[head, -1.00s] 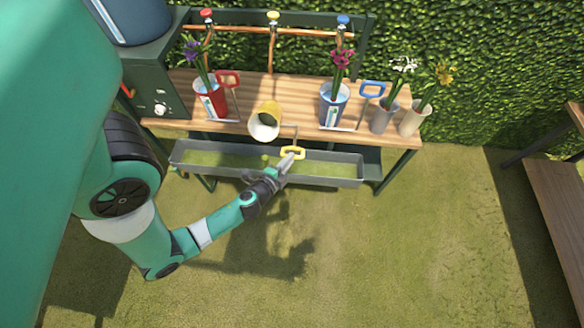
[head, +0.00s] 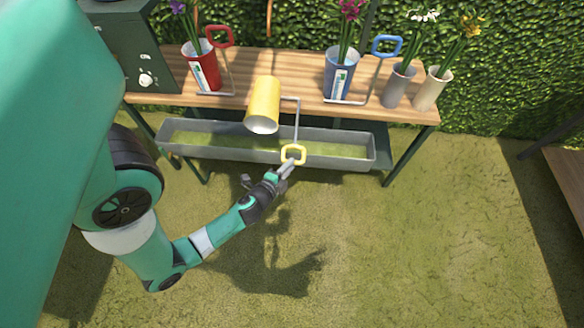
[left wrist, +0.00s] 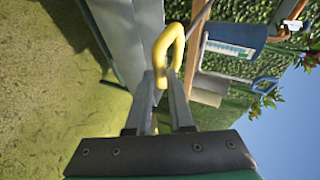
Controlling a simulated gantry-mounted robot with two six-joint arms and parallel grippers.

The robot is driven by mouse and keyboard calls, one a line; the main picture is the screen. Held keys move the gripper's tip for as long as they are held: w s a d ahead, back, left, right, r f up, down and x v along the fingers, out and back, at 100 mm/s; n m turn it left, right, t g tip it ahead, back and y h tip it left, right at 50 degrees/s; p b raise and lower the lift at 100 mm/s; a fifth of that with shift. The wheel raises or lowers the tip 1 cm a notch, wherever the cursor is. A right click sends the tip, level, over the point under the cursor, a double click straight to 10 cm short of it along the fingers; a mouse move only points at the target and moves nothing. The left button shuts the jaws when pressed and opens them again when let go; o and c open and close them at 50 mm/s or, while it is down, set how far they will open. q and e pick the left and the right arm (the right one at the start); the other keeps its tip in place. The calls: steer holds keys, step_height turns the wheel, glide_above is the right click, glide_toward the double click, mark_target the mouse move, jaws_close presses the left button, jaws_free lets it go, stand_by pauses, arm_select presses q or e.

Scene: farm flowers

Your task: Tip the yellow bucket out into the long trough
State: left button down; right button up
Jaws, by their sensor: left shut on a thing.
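The yellow bucket (head: 264,98) is tilted far over at the bench's front edge, its open mouth facing down and forward over the long grey trough (head: 345,160). A thin metal rod joins it to a yellow loop handle (head: 293,154), which hangs in front of the trough's rim. My left gripper (head: 287,168) is shut on this handle; the left wrist view shows its two fingers (left wrist: 162,95) around the yellow loop. The bucket's inside looks pale, and I see no flowers in it. Greenish content lies along the trough floor. My right gripper is not in view.
On the wooden bench (head: 215,101) stand a red bucket (head: 201,70) and a blue bucket (head: 340,75) with flowers and loop handles. A grey vase (head: 398,88) and a cream vase (head: 431,92) stand at right. Grass in front is free.

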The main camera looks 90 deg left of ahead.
arm_select(q)
steer(key=shift+s+f, duration=0.2)
steer(key=shift+f, duration=0.25)
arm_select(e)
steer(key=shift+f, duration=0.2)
arm_select(q)
steer(key=c, duration=0.8)
jaws_free()
steer(key=shift+w, duration=0.15)
steer(key=shift+r, duration=0.1)
